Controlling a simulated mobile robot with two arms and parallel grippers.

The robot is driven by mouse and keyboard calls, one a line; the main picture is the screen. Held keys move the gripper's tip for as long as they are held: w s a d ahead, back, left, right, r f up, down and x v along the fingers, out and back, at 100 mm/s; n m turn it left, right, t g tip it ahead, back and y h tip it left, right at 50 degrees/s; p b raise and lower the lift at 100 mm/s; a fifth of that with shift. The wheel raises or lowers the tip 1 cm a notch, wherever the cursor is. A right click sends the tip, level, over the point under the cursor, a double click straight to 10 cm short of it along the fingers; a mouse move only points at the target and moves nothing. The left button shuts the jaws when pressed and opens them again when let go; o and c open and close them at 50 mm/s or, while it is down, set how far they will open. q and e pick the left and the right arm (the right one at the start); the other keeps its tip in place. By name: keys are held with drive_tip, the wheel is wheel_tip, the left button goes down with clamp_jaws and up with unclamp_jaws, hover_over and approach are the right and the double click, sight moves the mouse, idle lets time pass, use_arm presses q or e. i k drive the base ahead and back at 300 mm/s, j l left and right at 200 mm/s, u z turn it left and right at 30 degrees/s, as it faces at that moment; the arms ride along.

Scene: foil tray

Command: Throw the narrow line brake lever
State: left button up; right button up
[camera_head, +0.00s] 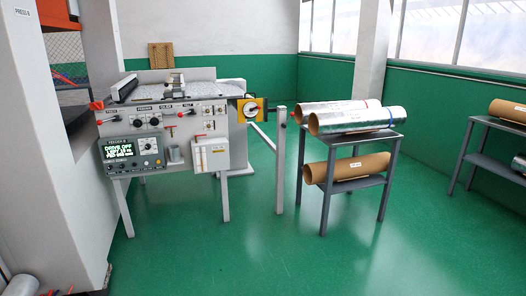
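A red-tipped lever (97,105) sticks out at the panel's upper left corner, and a red-handled lever (188,112) sits near the right of the row. The labels are too small to tell which one is the narrow line brake lever. Neither of my grippers is in view.
A grey rack (366,144) right of the machine carries foil rolls (358,118) on top and a brown roll (347,167) below. Another rack (483,122) stands at the far right. A thin post (281,165) stands between machine and rack. The green floor in front is clear.

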sight(291, 114)
drive_tip(key=i, duration=2.25)
